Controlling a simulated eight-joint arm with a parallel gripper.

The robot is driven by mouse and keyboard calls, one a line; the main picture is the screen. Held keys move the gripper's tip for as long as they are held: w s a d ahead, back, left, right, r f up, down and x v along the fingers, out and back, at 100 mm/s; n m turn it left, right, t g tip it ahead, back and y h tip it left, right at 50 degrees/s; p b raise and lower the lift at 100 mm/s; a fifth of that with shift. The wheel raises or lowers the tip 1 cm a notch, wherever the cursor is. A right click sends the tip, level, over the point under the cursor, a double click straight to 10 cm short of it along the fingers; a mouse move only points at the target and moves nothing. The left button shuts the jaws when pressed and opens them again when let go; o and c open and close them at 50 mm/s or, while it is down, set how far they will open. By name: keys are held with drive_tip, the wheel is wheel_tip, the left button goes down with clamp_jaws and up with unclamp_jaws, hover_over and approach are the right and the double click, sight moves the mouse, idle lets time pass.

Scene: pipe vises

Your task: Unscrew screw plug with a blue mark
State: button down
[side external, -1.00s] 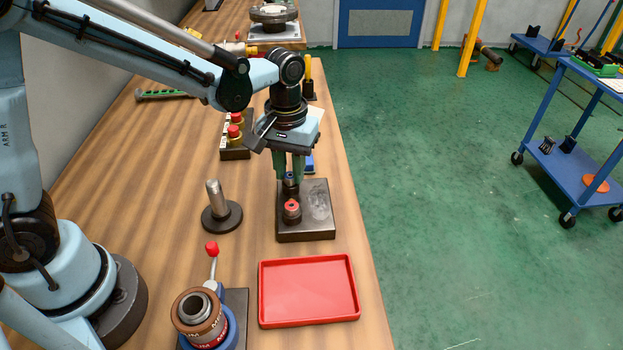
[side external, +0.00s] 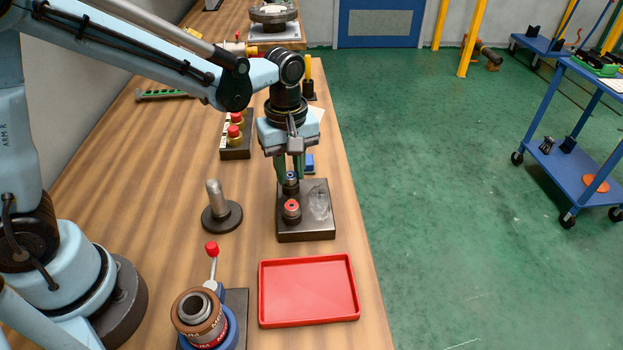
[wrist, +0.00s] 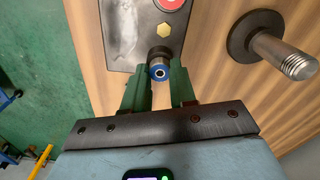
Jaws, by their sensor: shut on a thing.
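The blue-marked screw plug (side external: 291,177) stands at the back of a dark base plate (side external: 305,232). In the wrist view the plug (wrist: 160,71) shows a blue ring around a dark centre hole. My gripper (side external: 290,180) points down over it, its green fingers on either side of the plug and shut on it. In the wrist view the fingers (wrist: 160,85) flank the plug. A red-marked plug (side external: 292,208) stands in front of it on the same plate; it shows partly at the top of the wrist view (wrist: 171,3).
A red tray (side external: 308,290) lies in front of the plate. A metal post on a round base (side external: 220,210) stands to the left. A vise with a red-knobbed lever (side external: 203,315) is at front left. A red-button box (side external: 236,140) sits behind.

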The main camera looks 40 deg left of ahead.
drive_tip(key=n, duration=1.3)
drive_tip(key=c, duration=1)
unclamp_jaws()
